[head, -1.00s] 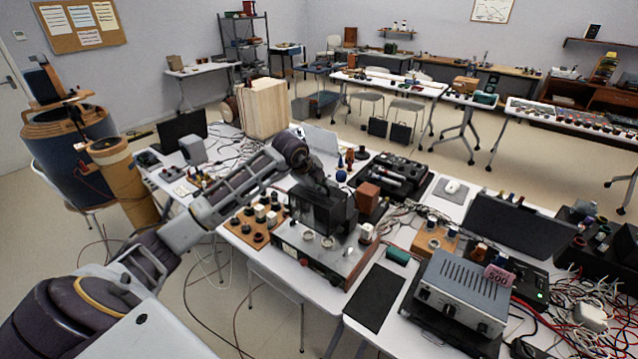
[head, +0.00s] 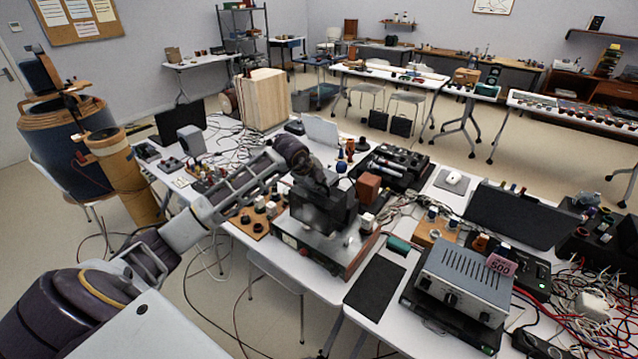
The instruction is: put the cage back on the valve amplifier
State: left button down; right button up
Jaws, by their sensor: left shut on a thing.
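The valve amplifier (head: 337,262), a low chassis with a pale top and a dark front panel, sits on the near table. The dark cage (head: 322,212) is over its top, with pale shapes faintly showing through its near side. The cage's lower edge is at or very near the chassis top; I cannot tell whether it touches. My left gripper (head: 322,188) reaches in from the left and is shut on the cage from above; its fingertips are hard to make out against the dark cage. My right gripper is not in view.
A brown block (head: 369,187) stands close behind the amplifier's right side. A wooden board with black knobs (head: 249,221) lies to its left. A grey metal unit (head: 465,283) stands to the right, past a clear black mat (head: 376,286). Loose cables lie around.

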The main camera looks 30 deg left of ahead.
pick_arm(q)
jog(key=shift+f+b, duration=2.5)
jog(key=shift+f, duration=0.85)
jog(key=shift+f+b, duration=0.3)
jog(key=shift+b, duration=0.15)
jog(key=c, duration=1.5)
grip_release()
jog(key=shift+f, duration=0.1)
jog(key=shift+s, duration=0.1)
jog(key=v, duration=1.2)
